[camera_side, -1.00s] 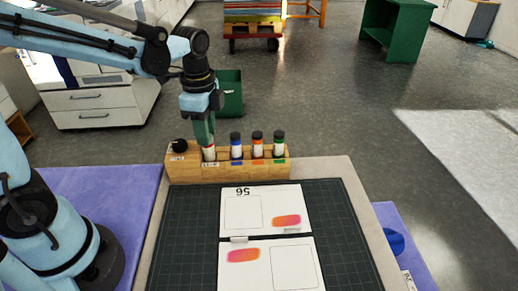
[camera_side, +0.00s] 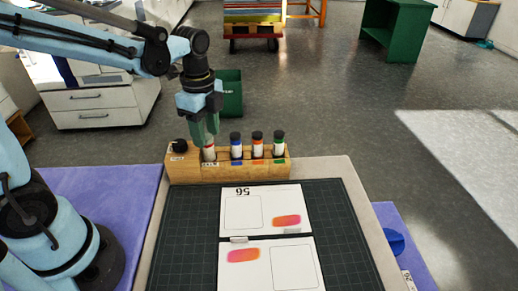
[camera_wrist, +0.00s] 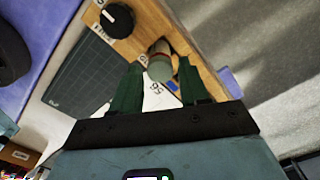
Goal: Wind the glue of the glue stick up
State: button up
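The glue stick (camera_side: 209,154) stands upright in the left slot of the wooden rack (camera_side: 228,176). Its white body has a red band; in the wrist view the glue stick (camera_wrist: 160,66) shows a rounded grey-green top. My gripper (camera_side: 206,143) is above it, pointing down, with green fingers at its top. In the wrist view my gripper (camera_wrist: 160,75) is open, one finger on each side of the stick with gaps between. The lower part of the stick is hidden in the rack.
A black knob (camera_side: 180,146) is on the rack's left end. Blue (camera_side: 236,146), orange (camera_side: 257,145) and green (camera_side: 279,145) labelled tubes with dark caps stand to the right. Printed cards (camera_side: 262,212) lie on the dark cutting mat (camera_side: 184,240) in front.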

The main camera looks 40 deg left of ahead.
jog(key=shift+r, duration=3)
jog(key=shift+s+d+n+t, duration=0.15)
jog(key=shift+s+n+t, duration=0.3)
jog(key=shift+n, duration=0.35)
jog(key=s+n+t, duration=0.1)
jog(key=n+t, duration=0.1)
jog(key=n, duration=0.2)
jog(key=s+d+f+n+t, duration=0.1)
jog(key=s+n+t, duration=0.1)
jog(key=n, duration=0.3)
jog(key=s+f+n+t, duration=0.1)
jog(key=n+t, duration=0.1)
jog(key=n, duration=0.2)
jog(key=shift+s+d+f+n, duration=0.15)
jog(key=shift+s+d+n, duration=0.1)
jog(key=shift+n, duration=0.05)
